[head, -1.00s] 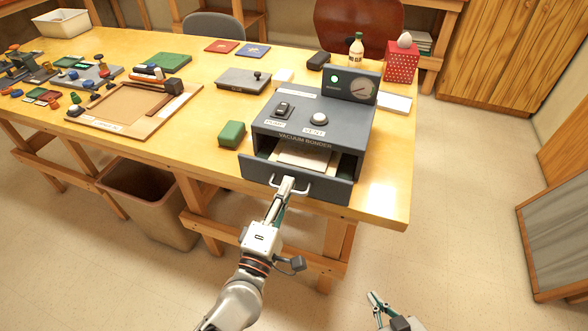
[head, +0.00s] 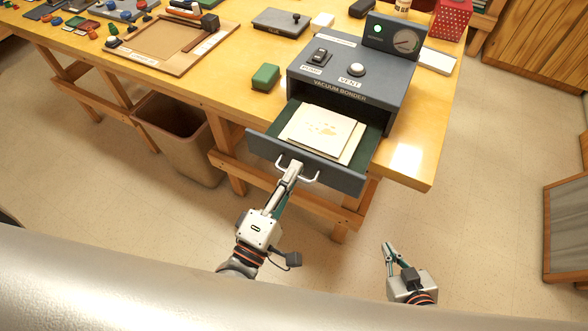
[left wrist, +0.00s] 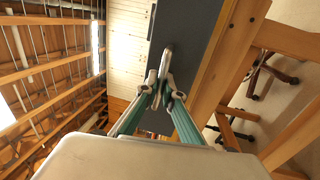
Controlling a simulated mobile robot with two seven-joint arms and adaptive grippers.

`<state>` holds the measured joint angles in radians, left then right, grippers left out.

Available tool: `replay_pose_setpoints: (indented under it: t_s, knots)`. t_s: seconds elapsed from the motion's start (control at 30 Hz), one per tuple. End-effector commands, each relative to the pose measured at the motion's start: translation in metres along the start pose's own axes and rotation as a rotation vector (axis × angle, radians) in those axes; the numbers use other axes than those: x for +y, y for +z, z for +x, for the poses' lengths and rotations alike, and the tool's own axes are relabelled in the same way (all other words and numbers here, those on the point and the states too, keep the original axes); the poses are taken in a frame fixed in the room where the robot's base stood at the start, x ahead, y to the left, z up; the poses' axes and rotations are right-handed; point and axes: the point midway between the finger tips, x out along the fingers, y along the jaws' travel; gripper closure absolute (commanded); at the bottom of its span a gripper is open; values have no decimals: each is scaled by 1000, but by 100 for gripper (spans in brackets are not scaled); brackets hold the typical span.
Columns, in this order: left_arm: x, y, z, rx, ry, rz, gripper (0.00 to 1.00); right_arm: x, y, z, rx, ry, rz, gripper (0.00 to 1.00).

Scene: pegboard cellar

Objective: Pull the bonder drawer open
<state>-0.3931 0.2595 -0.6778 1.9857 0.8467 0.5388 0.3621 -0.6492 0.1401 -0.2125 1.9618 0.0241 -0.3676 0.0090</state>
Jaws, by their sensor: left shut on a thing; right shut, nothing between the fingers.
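The vacuum bonder (head: 352,80) is a grey box at the table's right end, with a switch, a VENT knob and a dial panel with a green light. Its drawer (head: 325,172) is pulled well out over the table's front edge, with a green lining and pale sheets (head: 318,133) inside. My left gripper (head: 292,170) is shut on the drawer's handle (head: 312,178). The left wrist view also shows the fingers (left wrist: 165,92) closed at the handle, against the dark drawer front (left wrist: 190,40). My right gripper (head: 388,248) is shut and empty, low over the floor, apart from the table.
A green block (head: 265,77) lies left of the bonder. A waste bin (head: 180,140) stands under the table. The floor before the drawer is clear.

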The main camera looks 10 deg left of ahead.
Motion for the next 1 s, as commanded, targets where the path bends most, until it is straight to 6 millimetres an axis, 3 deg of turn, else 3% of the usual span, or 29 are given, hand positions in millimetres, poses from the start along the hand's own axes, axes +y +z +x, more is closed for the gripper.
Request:
replay_pose_setpoints:
  t_s: [0.1,0.13,0.57,1.0]
  knots:
    - [0,1,0,-1,-1,0,100,0,0,0,0,0,0,100]
    - [0,1,0,-2,-1,0,86,0,0,0,0,0,0,100]
    - [-1,0,-6,0,-2,0,86,1,0,0,-1,1,-2,100]
    - [-1,1,-87,-3,-5,1,86,0,0,0,0,0,0,100]
